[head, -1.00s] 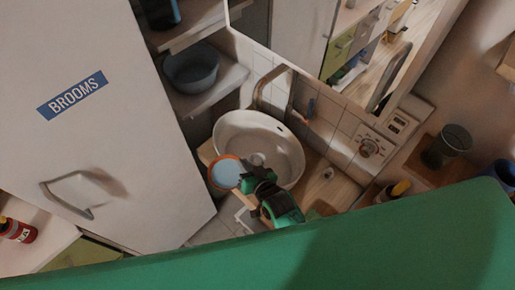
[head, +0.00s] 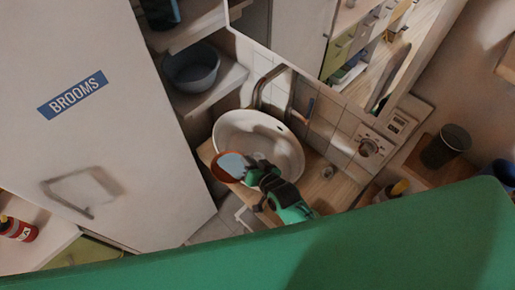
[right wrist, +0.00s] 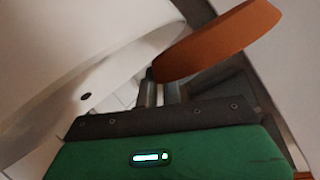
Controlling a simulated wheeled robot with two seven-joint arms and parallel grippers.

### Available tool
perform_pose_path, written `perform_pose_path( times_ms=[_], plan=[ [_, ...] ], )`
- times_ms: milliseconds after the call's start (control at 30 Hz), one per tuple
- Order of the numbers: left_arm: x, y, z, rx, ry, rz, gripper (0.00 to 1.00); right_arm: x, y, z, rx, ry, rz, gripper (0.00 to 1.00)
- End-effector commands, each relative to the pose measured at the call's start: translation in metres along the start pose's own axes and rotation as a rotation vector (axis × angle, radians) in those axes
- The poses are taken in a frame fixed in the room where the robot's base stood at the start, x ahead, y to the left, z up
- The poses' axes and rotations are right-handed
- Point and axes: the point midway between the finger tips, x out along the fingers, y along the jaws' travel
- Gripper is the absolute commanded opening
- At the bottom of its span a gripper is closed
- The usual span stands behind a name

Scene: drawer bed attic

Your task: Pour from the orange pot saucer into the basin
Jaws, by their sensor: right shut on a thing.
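The orange pot saucer (head: 222,176) is held at the left front rim of the white basin (head: 293,150). It is tilted, and a pale blue-white surface shows inside it. My right gripper (head: 250,172) is shut on the saucer's edge. In the right wrist view the saucer (right wrist: 217,42) slants up to the right from the fingers (right wrist: 165,90), and the basin (right wrist: 80,70) fills the left side. Whether anything is flowing out cannot be seen. My left gripper is not in view.
A tap (head: 262,90) rises behind the basin. A blue-grey bowl (head: 192,70) sits on the shelf at left. The brooms cabinet (head: 110,150) stands left of the basin. A dark cup (head: 446,146) is at right.

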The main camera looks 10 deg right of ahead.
Motion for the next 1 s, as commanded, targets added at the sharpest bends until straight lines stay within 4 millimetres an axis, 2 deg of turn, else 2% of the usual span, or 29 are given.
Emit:
perform_pose_path(
  times_ms=[1000],
  plan=[
    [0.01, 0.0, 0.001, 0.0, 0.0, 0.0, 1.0, 0.007, 0.015, -0.002, 0.124, -0.059, -0.016, 0.0]
  ],
)
